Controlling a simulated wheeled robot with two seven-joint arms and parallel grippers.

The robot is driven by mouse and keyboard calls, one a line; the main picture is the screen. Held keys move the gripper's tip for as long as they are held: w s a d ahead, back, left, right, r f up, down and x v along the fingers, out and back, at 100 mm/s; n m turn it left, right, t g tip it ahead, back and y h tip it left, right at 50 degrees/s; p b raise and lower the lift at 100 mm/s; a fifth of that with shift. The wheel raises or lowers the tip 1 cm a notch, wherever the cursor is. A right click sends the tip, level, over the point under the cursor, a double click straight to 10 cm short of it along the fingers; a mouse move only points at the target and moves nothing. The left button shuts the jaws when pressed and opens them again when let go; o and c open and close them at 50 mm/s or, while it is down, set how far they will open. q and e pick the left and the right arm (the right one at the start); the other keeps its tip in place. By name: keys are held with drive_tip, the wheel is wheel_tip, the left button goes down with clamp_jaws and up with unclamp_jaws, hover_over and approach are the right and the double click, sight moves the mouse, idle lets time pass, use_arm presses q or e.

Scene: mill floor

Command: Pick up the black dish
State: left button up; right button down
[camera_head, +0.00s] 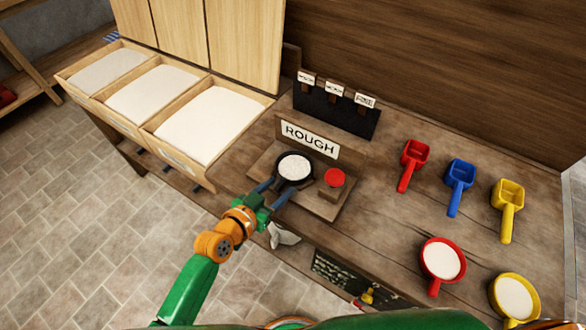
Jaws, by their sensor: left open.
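The black dish (310,176) is a small round dish with white powder in it. It sits on a wooden stand in front of the ROUGH sign (310,141), to the left of a red button (334,177). My left gripper (277,187) is open, its two blue fingers pointing toward the dish. The left finger reaches close to the dish's near left rim, and the right finger is near its lower right side. I cannot tell whether either finger touches it. My right gripper is not in view.
Wooden bins of white powder (153,134) stand at the left. Red (414,152), blue (460,173) and yellow (508,198) scoops lie on the counter at the right. A red pan (424,256) and a yellow pan (496,290) of powder are nearer. A dark switch panel (333,112) stands behind the sign.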

use_arm(q)
drive_tip(key=shift+w+f, duration=0.15)
drive_tip(key=shift+w, duration=0.15)
drive_tip(key=shift+s, duration=0.15)
clamp_jaws()
idle(1.0)
